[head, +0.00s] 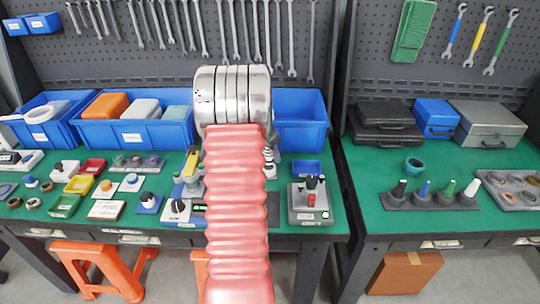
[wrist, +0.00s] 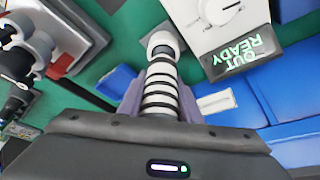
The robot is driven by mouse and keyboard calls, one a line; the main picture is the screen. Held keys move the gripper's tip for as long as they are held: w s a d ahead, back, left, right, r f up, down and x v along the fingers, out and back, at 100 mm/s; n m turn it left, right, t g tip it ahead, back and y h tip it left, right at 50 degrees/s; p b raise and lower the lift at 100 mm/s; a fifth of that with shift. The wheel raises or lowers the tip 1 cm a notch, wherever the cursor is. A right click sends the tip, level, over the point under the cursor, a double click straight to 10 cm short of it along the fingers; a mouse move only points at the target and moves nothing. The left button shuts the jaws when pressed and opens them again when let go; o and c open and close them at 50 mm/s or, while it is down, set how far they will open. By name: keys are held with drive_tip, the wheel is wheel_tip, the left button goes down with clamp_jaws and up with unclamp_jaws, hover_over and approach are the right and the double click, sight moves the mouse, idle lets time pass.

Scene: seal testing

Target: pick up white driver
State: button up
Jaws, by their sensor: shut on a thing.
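A white-topped driver (head: 472,187) stands in a dark rack (head: 430,201) on the right bench, beside black, blue and green ones. My gripper (wrist: 160,90) is shut on a black-and-white banded rod (wrist: 158,103) with a white rounded end, seen in the wrist view between two purple-grey fingers. I cannot tell whether this rod is a driver. In the head view my arm hides most of the gripper, over the left bench and far from the rack. A small black-and-white part (head: 269,160) shows just right of the arm.
A grey tester with a red knob (head: 311,200) stands right of my arm. A white device with a green-lit display (wrist: 243,53) is close to the rod's end. Blue bins (head: 301,122) line the back. A teal ring (head: 413,166) lies behind the rack. Small parts crowd the left bench.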

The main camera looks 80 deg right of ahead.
wheel_tip(320, 180, up, 10)
drive_tip(key=shift+r, duration=0.1)
idle(0.4)
idle(0.4)
drive_tip(key=shift+s, duration=0.2)
